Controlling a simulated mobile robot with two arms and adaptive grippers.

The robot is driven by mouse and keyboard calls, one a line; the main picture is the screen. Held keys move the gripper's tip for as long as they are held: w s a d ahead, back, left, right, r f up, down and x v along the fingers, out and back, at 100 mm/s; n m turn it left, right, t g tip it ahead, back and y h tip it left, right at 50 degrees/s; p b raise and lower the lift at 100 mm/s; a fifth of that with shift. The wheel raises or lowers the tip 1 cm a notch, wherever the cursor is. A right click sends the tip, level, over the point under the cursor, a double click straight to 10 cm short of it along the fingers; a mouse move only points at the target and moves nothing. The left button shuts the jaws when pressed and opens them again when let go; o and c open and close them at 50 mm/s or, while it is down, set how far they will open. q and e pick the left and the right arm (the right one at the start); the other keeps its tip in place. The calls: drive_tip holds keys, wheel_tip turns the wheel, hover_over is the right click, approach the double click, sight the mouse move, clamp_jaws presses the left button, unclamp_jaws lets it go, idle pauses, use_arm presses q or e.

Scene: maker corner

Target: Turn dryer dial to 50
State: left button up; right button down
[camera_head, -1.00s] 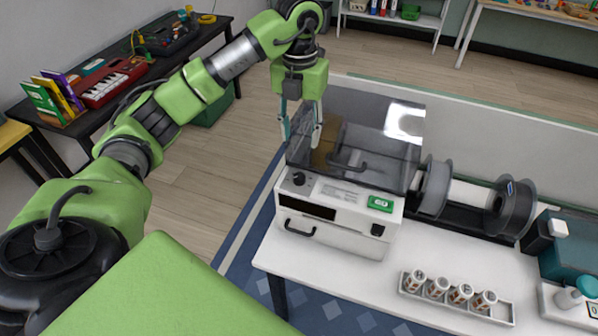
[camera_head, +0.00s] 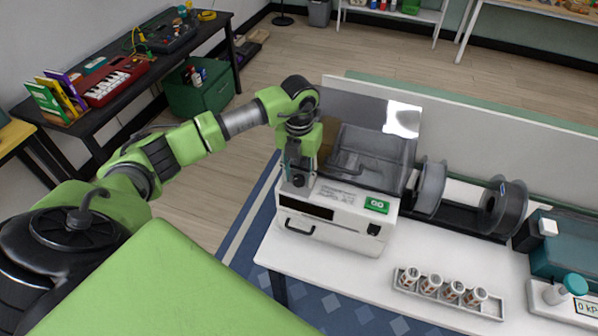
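The dryer (camera_head: 336,222) is a white box with a smoky clear lid (camera_head: 370,152), standing on the white table. Its dark round dial (camera_head: 298,181) is at the upper left of the front panel. My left gripper (camera_head: 298,178) points down at the dial, with its fingertips at either side of it. Whether the fingers touch the dial cannot be made out. The gripper partly hides the dial, and its scale marks are too small to read. My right gripper is not in view.
Spools (camera_head: 430,188) stand right of the dryer. A tray (camera_head: 447,303) with several small labelled containers lies in front of them. A teal device (camera_head: 562,250) is at the right edge. A low partition (camera_head: 480,135) runs behind. The table front by the dryer is clear.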

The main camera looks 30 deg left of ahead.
use_arm(q)
drive_tip(key=c, duration=1.1)
drive_tip(key=shift+c, duration=0.2)
